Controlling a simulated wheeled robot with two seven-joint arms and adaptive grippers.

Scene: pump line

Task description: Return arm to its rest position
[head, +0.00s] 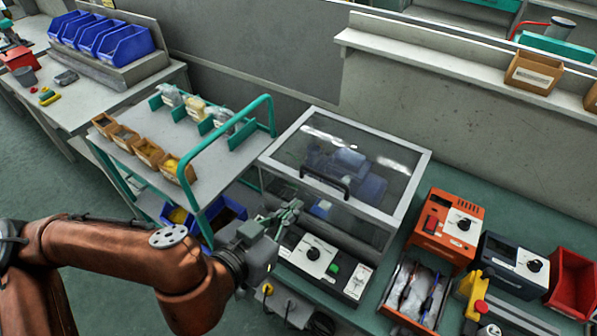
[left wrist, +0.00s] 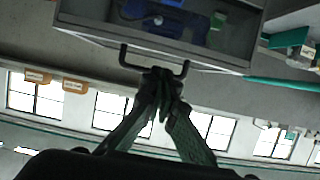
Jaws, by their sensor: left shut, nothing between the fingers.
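My left arm (head: 125,250) reaches in from the left in the head view. Its left gripper (head: 292,208) is shut and empty, in front of the clear-topped test enclosure (head: 415,185). In the left wrist view the fingertips of the gripper (left wrist: 162,78) are together and overlap the enclosure's black handle (left wrist: 124,58) in the picture; I cannot tell whether they touch it. The handle (head: 325,183) also shows in the head view, a little up and right of the fingers. The enclosure's lid looks down, with a blue pump (head: 348,160) inside. My right gripper is in neither view.
A control panel (head: 318,258) sits just below the gripper. A cart (head: 180,140) with a green rail (head: 230,135) and small bins stands left of the enclosure. An orange device (head: 447,225), a tool tray (head: 408,318) and a red bin (head: 573,285) occupy the bench to the right.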

